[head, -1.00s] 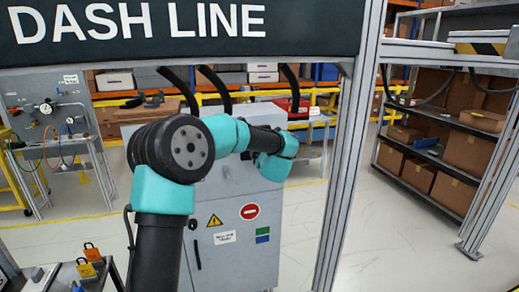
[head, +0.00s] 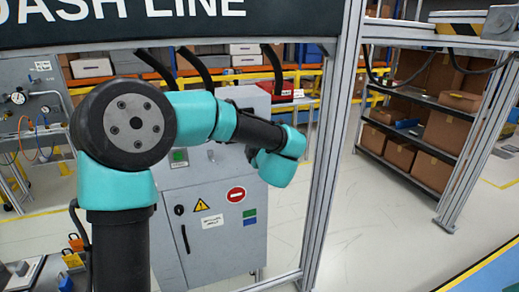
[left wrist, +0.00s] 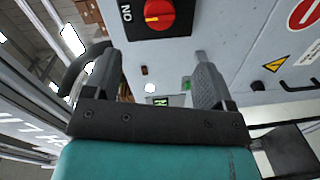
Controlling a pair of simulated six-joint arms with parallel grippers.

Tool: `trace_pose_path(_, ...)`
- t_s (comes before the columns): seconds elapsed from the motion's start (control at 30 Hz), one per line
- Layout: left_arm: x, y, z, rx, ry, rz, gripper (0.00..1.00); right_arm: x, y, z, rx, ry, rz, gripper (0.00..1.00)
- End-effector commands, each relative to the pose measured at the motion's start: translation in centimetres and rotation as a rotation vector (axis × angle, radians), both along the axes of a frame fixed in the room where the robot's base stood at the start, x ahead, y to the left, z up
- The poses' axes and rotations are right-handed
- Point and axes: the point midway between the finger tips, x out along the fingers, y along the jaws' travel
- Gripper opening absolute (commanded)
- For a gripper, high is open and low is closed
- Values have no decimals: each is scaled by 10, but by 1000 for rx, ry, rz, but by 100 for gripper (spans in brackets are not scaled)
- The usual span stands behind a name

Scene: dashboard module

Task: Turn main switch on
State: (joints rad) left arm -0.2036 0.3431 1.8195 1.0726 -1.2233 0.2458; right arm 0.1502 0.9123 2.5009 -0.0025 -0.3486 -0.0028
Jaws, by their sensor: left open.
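The main switch (left wrist: 158,14) is a red rotary knob with a yellow mark on a black plate, at the top of the left wrist view. A black label with white "ON" (left wrist: 127,13) sits at its left. The switch is on a grey cabinet (head: 224,262); in the head view my arm hides that part. My left gripper (left wrist: 158,62) is open and empty, its two fingers apart below the knob in the left wrist view. The knob is not between the fingers. The fingers are hidden in the head view. My right gripper is not in view.
The cabinet front has a black door handle (head: 185,239), a warning triangle and a red no-entry sign (head: 236,195). A metal frame post (head: 330,150) stands right of the cabinet. Padlocks (head: 74,258) sit at lower left. Floor right of the cabinet is clear.

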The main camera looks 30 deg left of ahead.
Motion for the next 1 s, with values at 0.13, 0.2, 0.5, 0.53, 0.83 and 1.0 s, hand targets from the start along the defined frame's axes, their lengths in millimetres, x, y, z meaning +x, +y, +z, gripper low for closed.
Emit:
trace_pose_path(0.13,-18,-19,2,-1,-1,-1,78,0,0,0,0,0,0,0)
trace_pose_path(0.2,-23,-25,3,-1,0,-2,78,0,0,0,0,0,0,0)
trace_pose_path(0.5,-31,-32,3,-1,0,1,78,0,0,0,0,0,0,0)
trace_pose_path(0.53,-31,-32,3,-1,0,1,78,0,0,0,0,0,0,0)
trace_pose_path(0.83,-31,-31,3,0,0,1,78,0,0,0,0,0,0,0)
trace_pose_path(1.0,-24,-33,-16,30,45,-43,78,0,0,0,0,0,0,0)
